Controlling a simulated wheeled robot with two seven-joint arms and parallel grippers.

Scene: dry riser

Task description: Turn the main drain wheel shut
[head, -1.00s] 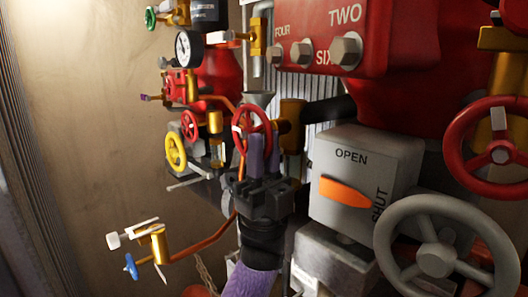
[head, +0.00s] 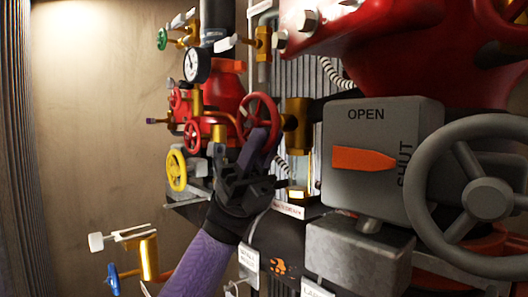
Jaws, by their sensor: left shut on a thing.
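A red handwheel (head: 260,117) sits on a brass valve (head: 297,126) in the middle of the head view. My left gripper (head: 262,138) comes up from below, and its purple fingers are shut on the lower rim of this red wheel. The fingers hide part of the rim. A small label below the valve is too blurred to read, so I cannot confirm the wheel's name. My right gripper is not in view.
A yellow wheel (head: 177,170), a gauge (head: 196,65) and small red wheels crowd the left. Bare wall lies further left.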

